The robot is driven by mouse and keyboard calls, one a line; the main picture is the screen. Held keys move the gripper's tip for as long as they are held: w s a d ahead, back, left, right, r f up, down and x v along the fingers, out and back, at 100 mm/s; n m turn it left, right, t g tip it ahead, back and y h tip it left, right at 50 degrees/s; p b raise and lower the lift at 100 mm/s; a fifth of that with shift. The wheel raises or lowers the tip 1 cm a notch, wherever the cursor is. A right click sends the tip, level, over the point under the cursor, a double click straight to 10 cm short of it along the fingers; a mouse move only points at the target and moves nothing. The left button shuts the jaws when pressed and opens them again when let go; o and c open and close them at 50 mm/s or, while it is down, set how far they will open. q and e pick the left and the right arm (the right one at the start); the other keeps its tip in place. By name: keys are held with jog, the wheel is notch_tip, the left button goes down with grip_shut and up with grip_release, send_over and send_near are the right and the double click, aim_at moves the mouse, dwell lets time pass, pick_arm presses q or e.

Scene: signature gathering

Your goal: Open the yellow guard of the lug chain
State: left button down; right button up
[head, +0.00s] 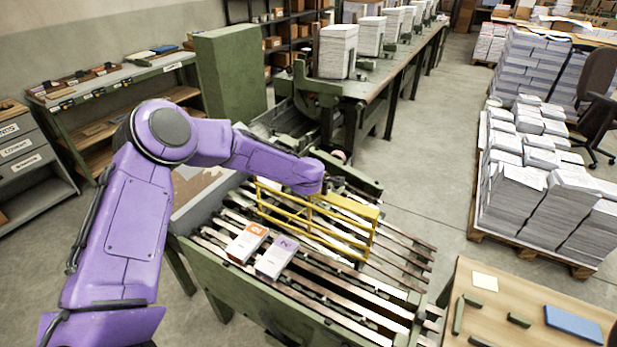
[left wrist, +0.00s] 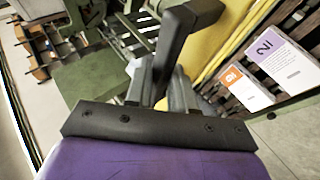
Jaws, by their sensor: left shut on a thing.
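The yellow guard (head: 362,211) is a barred frame with a solid yellow panel, set across the slatted lug chain (head: 400,262). Its exact tilt is hard to tell. My left gripper (head: 338,181) is at the guard's far side, its fingertips largely hidden by my purple forearm in the head view. In the left wrist view my left gripper (left wrist: 160,85) is shut on a dark angled handle (left wrist: 188,28), beside the yellow guard panel (left wrist: 226,38). My right gripper is in neither view.
Two booklet stacks, orange-labelled (head: 247,243) and purple-labelled (head: 276,257), lie on the chain close to the guard. A long table with paper stacks (head: 338,50) runs behind. A wooden bench (head: 545,300) stands front right. Open floor (head: 420,165) lies between the machine and the paper pallet.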

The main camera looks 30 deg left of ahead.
pick_arm(q)
jog(key=shift+s+d+f, duration=0.15)
jog(key=shift+s+f, duration=0.15)
jog(key=shift+f, duration=0.25)
jog(key=c, duration=1.1)
grip_release()
jog(key=shift+w, duration=0.1)
jog(key=b+v, duration=0.2)
jog(key=v, duration=0.8)
jog(key=shift+r+b, duration=0.35)
jog(key=shift+r, duration=0.05)
